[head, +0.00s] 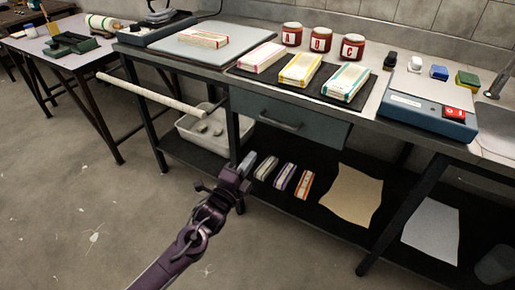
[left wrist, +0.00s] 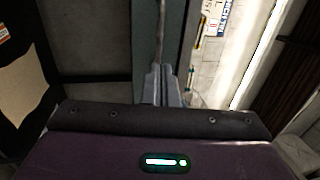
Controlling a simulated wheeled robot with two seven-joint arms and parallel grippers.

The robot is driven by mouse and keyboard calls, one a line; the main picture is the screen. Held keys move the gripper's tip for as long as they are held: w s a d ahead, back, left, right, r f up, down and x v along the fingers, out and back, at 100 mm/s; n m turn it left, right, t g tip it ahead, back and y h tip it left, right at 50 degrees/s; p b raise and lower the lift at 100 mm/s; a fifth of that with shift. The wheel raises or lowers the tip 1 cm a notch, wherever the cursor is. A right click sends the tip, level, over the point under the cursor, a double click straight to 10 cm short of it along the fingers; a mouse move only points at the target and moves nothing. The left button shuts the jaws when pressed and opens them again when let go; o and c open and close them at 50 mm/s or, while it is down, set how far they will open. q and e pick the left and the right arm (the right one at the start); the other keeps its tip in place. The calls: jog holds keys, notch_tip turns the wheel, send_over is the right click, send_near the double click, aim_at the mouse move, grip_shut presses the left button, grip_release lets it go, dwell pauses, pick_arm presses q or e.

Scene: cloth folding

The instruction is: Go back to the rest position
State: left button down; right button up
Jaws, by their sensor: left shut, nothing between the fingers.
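My left gripper (head: 246,164) shows in the head view, in front of the workbench and below its drawer. Its fingers are shut with nothing between them. The closed fingers also show in the left wrist view (left wrist: 164,86). In the head view the gripper is near the lower shelf, left of several folded cloths; I cannot tell whether it is over the shelf edge. A folded cloth with red stripes (head: 204,38) lies on a pale board. Folded pink-striped (head: 262,57), yellow-striped (head: 300,69) and teal-striped (head: 345,82) cloths lie on a dark mat. My right gripper is not in view.
Red jars (head: 321,40) stand at the bench's back. A blue device (head: 430,116) is at right. A white roller bar (head: 150,94) juts left. Floor at left is clear.

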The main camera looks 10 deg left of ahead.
pick_arm(q)
jog(key=s+a+f+n+g+y, duration=0.25)
jog(key=s+f+n+g, duration=0.55)
jog(key=f, duration=0.6)
jog(key=s+a+f+n+g+y, duration=0.25)
jog(key=s+f+n, duration=0.35)
jog(key=s+f, duration=0.6)
jog(key=s+a+f+n+g+p, duration=0.1)
jog(key=s+f+p, duration=0.3)
jog(key=s, duration=0.6)
jog(key=s+a+f+n+g+y+p, duration=0.1)
jog(key=s+f+g+p, duration=0.3)
jog(key=s, duration=0.5)
jog(key=s+a+f+n+g+p, duration=0.2)
jog(key=s+a+f+n+p, duration=0.1)
jog(key=s+p, duration=0.4)
jog(key=s+f, duration=0.1)
jog(key=s, duration=0.2)
jog(key=shift+s+f+y, duration=0.3)
jog(key=shift+f, duration=0.05)
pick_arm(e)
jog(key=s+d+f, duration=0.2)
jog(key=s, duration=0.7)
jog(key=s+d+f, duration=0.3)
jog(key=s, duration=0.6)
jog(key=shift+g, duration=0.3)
pick_arm(q)
jog(key=shift+g, duration=0.25)
